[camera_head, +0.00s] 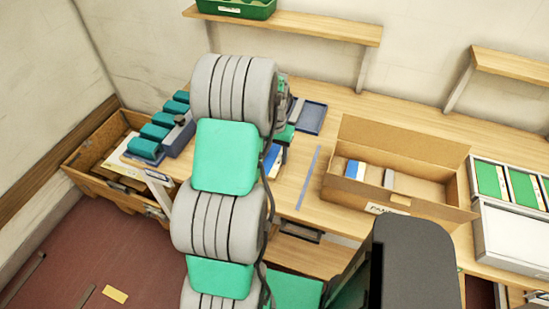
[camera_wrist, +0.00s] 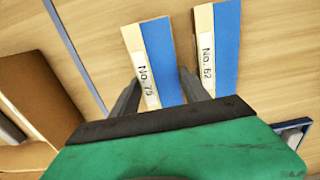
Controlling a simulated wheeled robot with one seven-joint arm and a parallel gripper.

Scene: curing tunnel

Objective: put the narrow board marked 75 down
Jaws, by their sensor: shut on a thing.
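The narrow board marked No. 75 (camera_wrist: 158,50), blue with a cream label strip, is between the two fingers of my gripper (camera_wrist: 160,98) in the wrist view. My gripper is shut on it. A similar board marked No. 62 (camera_wrist: 226,45) is just right of the right finger, apart from board 75. I cannot tell whether board 75 touches the wooden table (camera_wrist: 105,15) or is slightly above it. In the head view my arm hides the gripper, and only a bit of blue and white board (camera_head: 272,160) shows beside it.
An open cardboard box (camera_head: 425,205) holding a blue-and-white piece stands to the right. A thin blue strip (camera_head: 308,178) lies between it and my arm. A blue tray (camera_head: 311,117) sits behind. Teal blocks (camera_head: 155,132) stand at left. Bare table surrounds the strip.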

